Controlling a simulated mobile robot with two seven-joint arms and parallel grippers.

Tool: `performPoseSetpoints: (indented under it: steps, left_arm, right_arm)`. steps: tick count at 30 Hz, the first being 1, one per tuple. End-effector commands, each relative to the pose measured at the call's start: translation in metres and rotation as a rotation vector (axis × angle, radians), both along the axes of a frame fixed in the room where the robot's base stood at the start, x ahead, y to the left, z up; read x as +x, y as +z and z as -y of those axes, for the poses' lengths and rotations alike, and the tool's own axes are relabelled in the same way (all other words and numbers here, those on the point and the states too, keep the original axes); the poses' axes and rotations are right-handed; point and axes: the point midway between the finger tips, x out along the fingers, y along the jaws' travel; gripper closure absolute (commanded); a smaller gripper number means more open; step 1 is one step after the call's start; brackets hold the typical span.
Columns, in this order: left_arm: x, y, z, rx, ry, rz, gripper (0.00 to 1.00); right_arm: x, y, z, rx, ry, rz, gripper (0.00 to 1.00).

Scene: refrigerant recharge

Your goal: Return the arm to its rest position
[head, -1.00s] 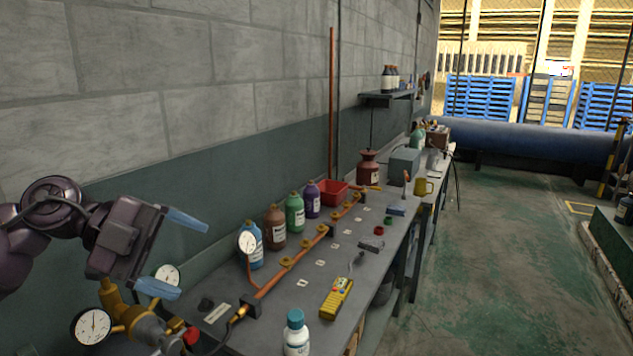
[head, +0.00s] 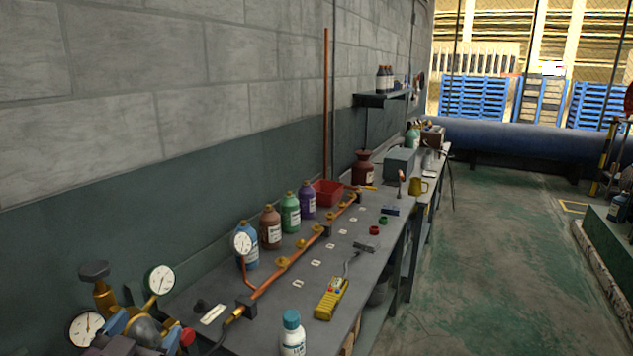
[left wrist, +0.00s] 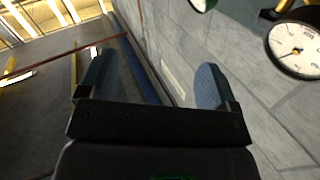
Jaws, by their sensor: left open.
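My left gripper (head: 141,331) is low at the bottom left of the head view, in front of the brass gauge assembly (head: 148,327). Only its dark top and blue fingertips show there; the rest is cut off by the frame edge. In the left wrist view the two blue fingers of the left gripper (left wrist: 152,84) stand wide apart with nothing between them. A white dial gauge (left wrist: 297,48) is at the upper right of that view, apart from the fingers. My right gripper is not in view.
The grey bench (head: 285,308) holds a copper pipe (head: 283,272) with brass valves, several coloured bottles, a yellow meter (head: 331,298) and a white bottle with a blue cap (head: 292,335). The block wall (head: 250,100) runs close behind. The green floor (head: 500,260) at right is open.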

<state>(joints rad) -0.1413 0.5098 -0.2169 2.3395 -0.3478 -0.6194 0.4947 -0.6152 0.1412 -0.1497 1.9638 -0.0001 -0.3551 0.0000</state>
Motion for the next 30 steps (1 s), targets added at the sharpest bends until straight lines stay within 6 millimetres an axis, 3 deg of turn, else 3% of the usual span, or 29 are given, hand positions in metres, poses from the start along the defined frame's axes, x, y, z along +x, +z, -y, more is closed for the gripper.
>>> performPoseSetpoints:
  steps: [1, 6, 12, 21, 30]
  left_arm:
    - [-0.012, -0.022, -0.007, -0.021, 0.059, -0.094, 0.16]
    - [-0.062, -0.090, -0.025, -0.054, 0.211, -0.435, 0.16]
    - [-0.124, -0.143, -0.027, -0.077, 0.281, -0.769, 0.16]
    - [-0.185, -0.176, -0.019, -0.101, 0.285, -1.058, 0.16]
    - [-0.227, -0.193, -0.009, -0.122, 0.257, -1.245, 0.16]
  right_arm:
    - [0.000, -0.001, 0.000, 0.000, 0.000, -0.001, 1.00]
    - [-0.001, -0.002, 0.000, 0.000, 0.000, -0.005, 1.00]
    - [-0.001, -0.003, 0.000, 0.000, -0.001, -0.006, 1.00]
    - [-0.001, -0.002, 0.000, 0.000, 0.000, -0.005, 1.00]
    - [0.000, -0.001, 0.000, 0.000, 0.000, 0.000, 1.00]
